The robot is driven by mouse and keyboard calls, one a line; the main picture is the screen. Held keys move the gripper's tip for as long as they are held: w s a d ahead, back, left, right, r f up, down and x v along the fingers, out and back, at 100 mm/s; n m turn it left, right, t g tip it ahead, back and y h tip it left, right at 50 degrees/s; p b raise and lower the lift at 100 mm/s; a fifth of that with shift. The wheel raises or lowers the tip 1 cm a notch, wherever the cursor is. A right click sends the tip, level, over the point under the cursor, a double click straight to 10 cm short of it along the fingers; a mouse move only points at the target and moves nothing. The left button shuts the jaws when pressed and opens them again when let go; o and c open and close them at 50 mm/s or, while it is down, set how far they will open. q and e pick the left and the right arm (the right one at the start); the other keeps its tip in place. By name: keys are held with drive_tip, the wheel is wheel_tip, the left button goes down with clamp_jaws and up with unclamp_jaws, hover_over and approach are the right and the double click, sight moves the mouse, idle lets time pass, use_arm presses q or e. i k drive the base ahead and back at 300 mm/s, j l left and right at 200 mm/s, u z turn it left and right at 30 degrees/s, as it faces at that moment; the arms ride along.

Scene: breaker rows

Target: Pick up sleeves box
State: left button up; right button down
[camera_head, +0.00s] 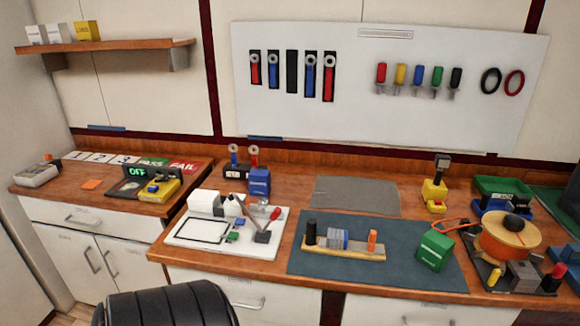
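Three small boxes stand on the wall shelf at the upper left: a white box (36,35), a second white box (60,33) and a yellow box (87,31). They carry small labels that I cannot read surely, so I cannot tell which is the sleeves box. A blue box (259,182) stands upright on the bench behind the white board. A green box (435,250) with a white label stands on the blue-grey mat. Neither of my grippers is in view.
The wooden shelf (120,45) has free room to the right of its boxes. The blue-grey mat (330,276) also bears a wooden rail. A white board (190,245) with small parts lies left of it. A black chair (170,305) stands at the front. An orange reel (508,238) crowds the right.

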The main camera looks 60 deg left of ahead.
sight(259, 180)
drive_tip(key=u, duration=2.1)
drive_tip(key=i+j, duration=0.45)
drive_tip(key=j, duration=0.15)
drive_tip(key=i+j+z, duration=0.15)
drive_tip(key=z, duration=0.15)
drive_tip(key=i+j+z, duration=0.1)
drive_tip(key=j+z, duration=0.25)
drive_tip(key=i+j+z, duration=0.1)
drive_tip(key=j+z, duration=0.2)
